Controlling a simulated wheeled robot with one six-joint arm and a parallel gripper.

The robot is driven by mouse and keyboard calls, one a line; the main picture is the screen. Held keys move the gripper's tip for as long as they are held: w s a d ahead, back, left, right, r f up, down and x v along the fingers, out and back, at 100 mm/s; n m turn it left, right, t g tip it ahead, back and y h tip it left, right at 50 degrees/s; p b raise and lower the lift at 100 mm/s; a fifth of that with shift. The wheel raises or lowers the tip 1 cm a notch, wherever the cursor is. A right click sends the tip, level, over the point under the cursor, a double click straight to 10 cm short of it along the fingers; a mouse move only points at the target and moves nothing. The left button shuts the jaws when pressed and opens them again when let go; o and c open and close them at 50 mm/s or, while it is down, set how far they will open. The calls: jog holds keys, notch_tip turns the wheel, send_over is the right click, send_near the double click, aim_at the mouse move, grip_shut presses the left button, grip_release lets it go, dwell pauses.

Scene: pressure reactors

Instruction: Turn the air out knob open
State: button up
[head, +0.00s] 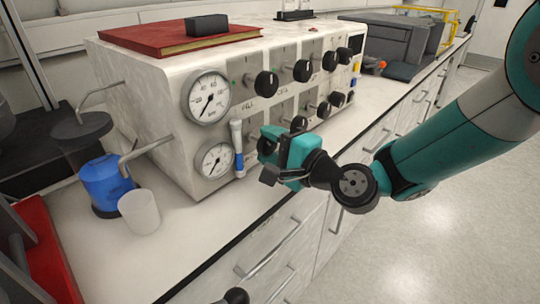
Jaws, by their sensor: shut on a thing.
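The white reactor control box (145,85) stands on the bench, with black knobs in two rows on its front panel. My gripper (264,160) is at the lower left of this panel, beside the lower gauge, with its teal body turned to the panel. It is shut on what looks like a lower-row knob, mostly hidden behind the fingers. Another lower knob (298,123) shows just above my gripper. The upper row has a large left knob (266,84) and a second knob (303,71) beside it. I cannot read which label is the air out one.
An upper gauge (208,98), a lower gauge (215,160) and a blue-and-white tube (238,148) are left of my gripper. A blue container (107,184) and a white cup (139,212) stand further left. Bench front (215,225) is clear.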

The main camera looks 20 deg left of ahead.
jog(key=n+b, duration=0.4)
jog(key=shift+f+n, duration=0.25)
jog(key=shift+n, duration=0.05)
jog(key=n+b, duration=0.4)
jog(key=b, duration=0.1)
jog(key=shift+n, duration=0.3)
jog(key=n+b, duration=0.4)
jog(key=b, duration=0.1)
jog(key=n+b, duration=0.3)
jog(key=shift+r+b, duration=0.15)
jog(key=shift+b, duration=0.15)
jog(key=shift+r+n, duration=0.1)
jog(key=shift+n, duration=0.3)
jog(key=o, duration=0.9)
